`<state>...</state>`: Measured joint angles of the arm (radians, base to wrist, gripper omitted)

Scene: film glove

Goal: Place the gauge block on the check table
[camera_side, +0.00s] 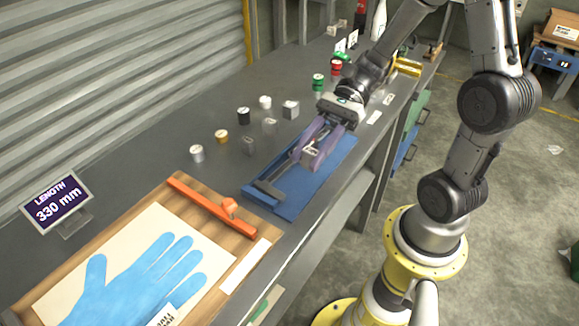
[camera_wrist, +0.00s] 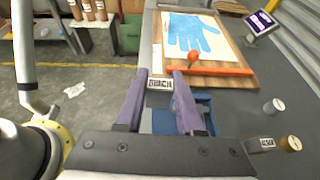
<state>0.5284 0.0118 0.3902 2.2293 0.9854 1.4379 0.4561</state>
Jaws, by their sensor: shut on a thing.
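My gripper (camera_side: 312,155), with purple fingers, is shut on a small grey block with dark lettering on a white label, which I take to be the gauge block (camera_wrist: 160,84). The wrist view shows the block between the two fingertips. In the side view the fingers hide much of it. The fingers are over a blue flat fixture (camera_side: 310,188) with a grey bar at its near left end. I cannot tell whether the block touches the fixture, nor surely whether this fixture is the check table.
A wooden board (camera_side: 190,195) with an orange bar (camera_side: 212,208) and a blue glove shape (camera_side: 140,285) lies at the near left. A display (camera_side: 56,202) reads 330 mm. Several small cylinders and grey blocks (camera_side: 291,109) stand behind the fixture. The bench's front edge is close.

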